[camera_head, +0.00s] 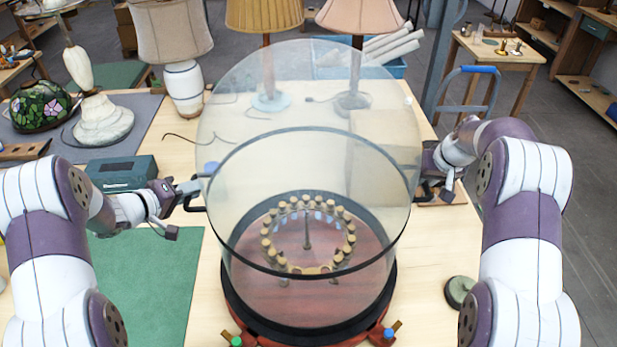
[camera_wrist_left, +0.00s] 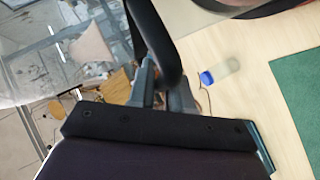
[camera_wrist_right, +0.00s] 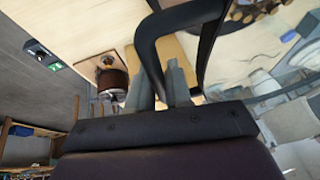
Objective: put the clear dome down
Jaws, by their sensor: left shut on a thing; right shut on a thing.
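The clear dome (camera_head: 300,95) is a large see-through cover with a black rim, in the middle of the head view. It appears raised over a round dark-red base (camera_head: 290,296) with a black ring and a circle of several small wooden pegs. My left gripper (camera_head: 190,190) is shut on the dome's black left handle (camera_wrist_left: 158,45). My right gripper (camera_head: 425,184) is shut on its black right handle (camera_wrist_right: 152,55). The exact gap between rim and base cannot be told.
A green mat (camera_head: 145,285) lies at front left, with a dark teal box (camera_head: 122,172) behind it. Several lamps stand at the back, including a white-based one (camera_head: 183,85). A small round green thing (camera_head: 458,291) sits at the right.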

